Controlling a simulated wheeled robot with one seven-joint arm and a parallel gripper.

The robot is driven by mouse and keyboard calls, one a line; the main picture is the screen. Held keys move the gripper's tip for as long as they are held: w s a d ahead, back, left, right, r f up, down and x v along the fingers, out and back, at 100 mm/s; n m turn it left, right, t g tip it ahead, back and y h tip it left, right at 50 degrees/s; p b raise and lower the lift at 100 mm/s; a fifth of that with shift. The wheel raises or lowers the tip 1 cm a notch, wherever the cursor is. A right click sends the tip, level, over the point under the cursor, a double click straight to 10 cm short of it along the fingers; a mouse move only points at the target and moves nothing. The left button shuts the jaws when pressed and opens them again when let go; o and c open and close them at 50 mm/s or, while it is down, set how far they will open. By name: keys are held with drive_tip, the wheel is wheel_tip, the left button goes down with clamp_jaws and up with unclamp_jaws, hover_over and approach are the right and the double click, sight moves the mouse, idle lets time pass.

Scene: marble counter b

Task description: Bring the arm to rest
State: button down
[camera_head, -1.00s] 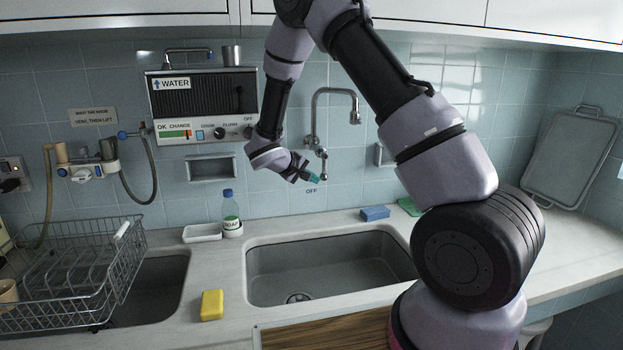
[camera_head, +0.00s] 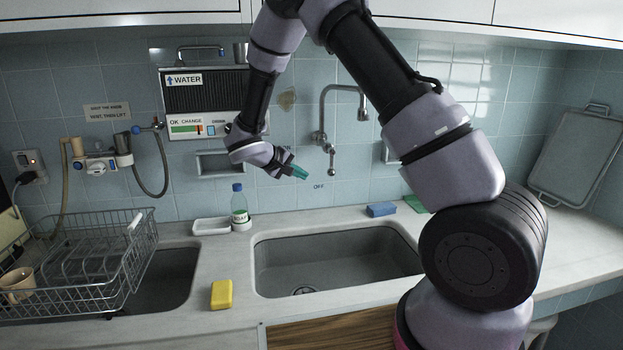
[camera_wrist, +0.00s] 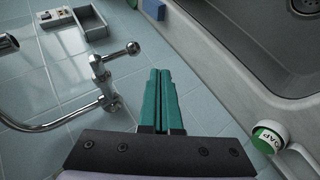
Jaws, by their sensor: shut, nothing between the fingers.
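My gripper (camera_head: 296,172) hangs in the air above the back edge of the sink, in front of the tiled wall. Its teal fingers are closed together with nothing between them; in the wrist view the fingers (camera_wrist: 160,100) lie side by side. In the head view the gripper is left of the wall tap (camera_head: 330,130) and apart from it. My arm reaches down to it from the upper middle of the head view.
A soap bottle (camera_head: 239,203) stands behind the sink (camera_head: 335,255), beside a white dish (camera_head: 211,226). A yellow sponge (camera_head: 221,294) lies in front. A wire rack (camera_head: 90,262) is at left. The water heater (camera_head: 205,95) is on the wall behind my forearm.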

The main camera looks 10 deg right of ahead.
drive_tip(key=s+d+r+m+g+y, duration=0.2)
drive_tip(key=s+d+r, duration=0.3)
drive_tip(key=s+r, duration=0.3)
drive_tip(key=s+d+r+m+g+y, duration=0.2)
drive_tip(key=s+d+r+m+y, duration=0.15)
drive_tip(key=s+r, duration=0.45)
drive_tip(key=s+r+m+t+y, duration=0.1)
drive_tip(key=s+r+t+y, duration=0.1)
drive_tip(key=s+r, duration=0.3)
drive_tip(key=s+r+m+t+y, duration=0.1)
drive_tip(key=s+r+t+y, duration=0.1)
drive_tip(key=s, duration=0.8)
drive_tip(key=shift+d+r+t+y, duration=0.4)
drive_tip(key=shift+r+y, duration=0.45)
drive_tip(key=shift+r, duration=0.5)
drive_tip(key=shift+m, duration=0.25)
